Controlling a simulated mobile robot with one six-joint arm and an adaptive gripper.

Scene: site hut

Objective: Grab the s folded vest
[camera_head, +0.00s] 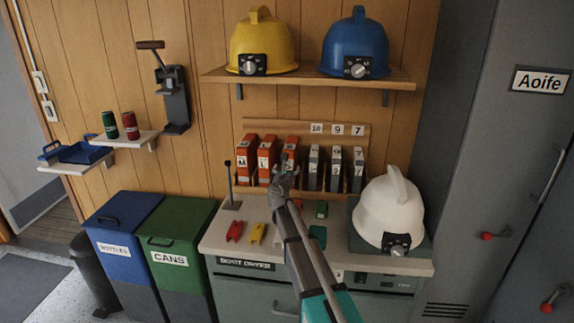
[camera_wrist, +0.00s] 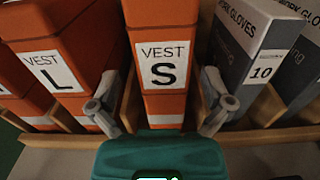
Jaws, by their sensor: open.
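The S vest (camera_head: 292,144) is an orange, box-shaped folded pack with a white label. It stands upright in the wooden wall rack (camera_head: 350,130), at the right end of the orange vests. In the wrist view the S vest (camera_wrist: 165,108) is in the middle, its label reading "VEST S". My gripper (camera_head: 285,182) is in front of it and hides its lower part in the head view. In the wrist view my gripper (camera_wrist: 160,105) is open, one finger on each side of the S vest. I cannot tell whether the fingers touch it.
The L vest (camera_wrist: 55,75) is close on the left and the size 10 work gloves box (camera_wrist: 250,55) close on the right, with wooden dividers between. A white helmet (camera_head: 388,213) stands on the counter to the right. A shelf (camera_head: 310,78) with two helmets is above.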

